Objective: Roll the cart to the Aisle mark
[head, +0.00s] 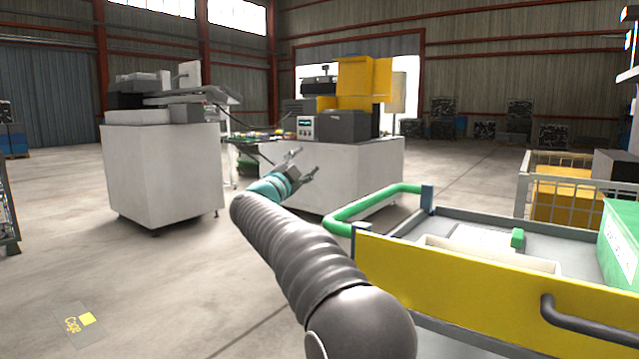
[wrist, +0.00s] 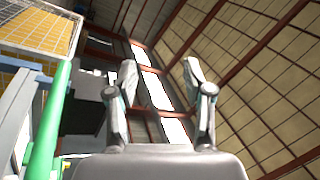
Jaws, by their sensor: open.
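The cart (head: 455,281) stands at the lower right of the head view, with a yellow side panel, a grey top tray and a black handle on the panel. Its green push bar (head: 375,207) sticks out at its far left end. The green bar also shows at the left of the wrist view (wrist: 48,125). My gripper (head: 303,162) is open and empty, a little left of the green bar and apart from it. In the wrist view its two fingers (wrist: 158,78) point up and are spread. A floor mark reading "Cage" (head: 77,323) lies at the lower left. No Aisle mark is visible.
A white cabinet with a machine (head: 165,170) stands at the left, and a white bench with yellow equipment (head: 350,168) is behind my gripper. A wire cage with yellow contents (head: 565,190) is beyond the cart.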

